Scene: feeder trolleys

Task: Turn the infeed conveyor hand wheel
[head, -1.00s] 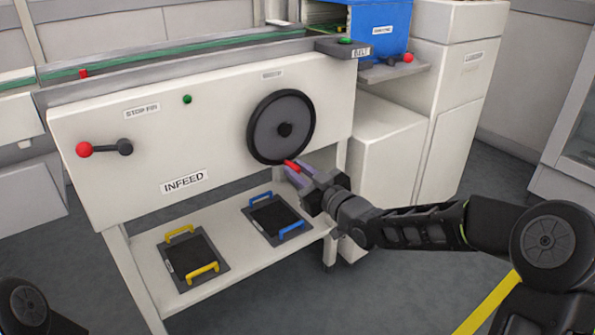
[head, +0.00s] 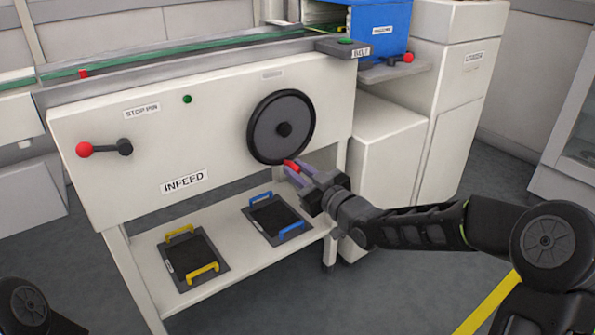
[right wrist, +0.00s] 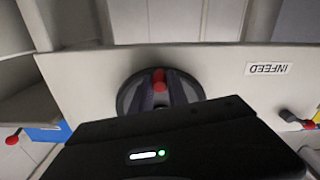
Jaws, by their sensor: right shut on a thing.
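The black hand wheel (head: 268,138) with a dark hub is on the white front panel of the infeed conveyor (head: 220,160). A red handle (head: 291,164) sits at the wheel's lower right rim. My right gripper (head: 298,172) is shut on this red handle. In the right wrist view the red handle (right wrist: 159,80) shows between the two fingers (right wrist: 160,92), with the wheel (right wrist: 128,98) behind them. My left gripper is out of view; only a part of my left arm shows at the lower left corner.
A red-knobbed lever (head: 84,150) is on the panel's left. A shelf below holds a tray with yellow handles (head: 188,262) and one with blue handles (head: 268,220). A blue box (head: 380,28) and white cabinets (head: 455,95) stand to the right.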

